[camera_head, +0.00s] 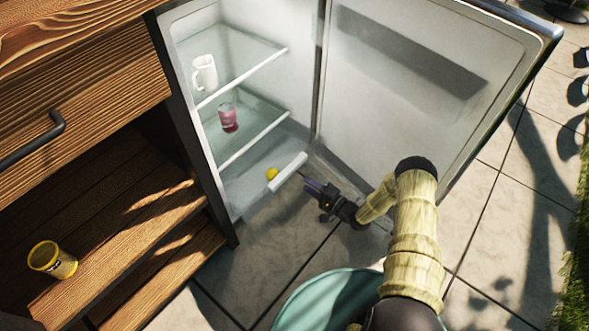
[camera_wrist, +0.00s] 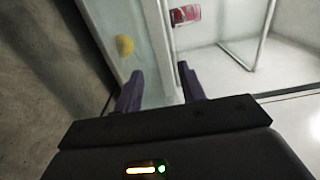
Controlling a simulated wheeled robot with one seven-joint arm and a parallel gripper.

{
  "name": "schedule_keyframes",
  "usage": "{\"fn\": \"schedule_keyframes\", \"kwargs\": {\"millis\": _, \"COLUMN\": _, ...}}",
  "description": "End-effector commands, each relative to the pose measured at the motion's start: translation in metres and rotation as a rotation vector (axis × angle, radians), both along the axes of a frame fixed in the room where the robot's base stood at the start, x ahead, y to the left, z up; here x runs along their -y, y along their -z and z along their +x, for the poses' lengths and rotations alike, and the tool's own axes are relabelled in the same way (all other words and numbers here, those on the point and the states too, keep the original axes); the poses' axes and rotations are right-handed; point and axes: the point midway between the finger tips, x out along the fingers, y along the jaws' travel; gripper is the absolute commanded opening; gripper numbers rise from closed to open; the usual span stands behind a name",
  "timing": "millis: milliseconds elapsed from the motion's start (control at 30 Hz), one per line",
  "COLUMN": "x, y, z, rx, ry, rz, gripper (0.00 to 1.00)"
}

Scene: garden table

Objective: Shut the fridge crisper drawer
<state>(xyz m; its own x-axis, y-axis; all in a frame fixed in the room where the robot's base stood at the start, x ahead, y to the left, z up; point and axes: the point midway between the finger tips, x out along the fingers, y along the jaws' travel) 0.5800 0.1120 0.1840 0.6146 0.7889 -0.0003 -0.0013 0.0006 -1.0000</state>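The fridge crisper drawer shows its white front (camera_head: 287,172) at the bottom of the open fridge, standing out past the shelf edges. A yellow round fruit (camera_head: 271,173) lies behind that front; it also shows in the wrist view (camera_wrist: 125,46). My gripper (camera_head: 306,182) is just right of the drawer front, low near the floor, pointing at it. In the wrist view my two dark fingers (camera_wrist: 160,73) are apart, with the pale drawer front (camera_wrist: 156,35) in line with the gap between them. Whether they touch it, I cannot tell.
The fridge door (camera_head: 420,80) stands wide open on the right. A white mug (camera_head: 204,73) and a glass of red drink (camera_head: 228,118) stand on the shelves. A wooden cabinet (camera_head: 80,90) is on the left, with a yellow can (camera_head: 52,260). A teal round surface (camera_head: 325,300) is in front.

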Motion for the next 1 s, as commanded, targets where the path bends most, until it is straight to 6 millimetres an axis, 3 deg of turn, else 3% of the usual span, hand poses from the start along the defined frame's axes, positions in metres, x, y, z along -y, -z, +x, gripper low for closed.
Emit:
{"fn": "schedule_keyframes", "kwargs": {"millis": 433, "x": -0.007, "y": 0.001, "z": 0.004, "rx": 0.001, "ry": -0.003, "rz": 0.0, "gripper": 0.4}}
{"fn": "schedule_keyframes", "kwargs": {"millis": 800, "x": -0.05, "y": 0.003, "z": 0.036, "rx": 0.002, "ry": -0.006, "rz": 0.0, "gripper": 0.4}}
{"fn": "schedule_keyframes", "kwargs": {"millis": 1000, "x": -0.058, "y": 0.001, "z": 0.046, "rx": 0.001, "ry": 0.002, "rz": 0.0, "gripper": 0.4}}
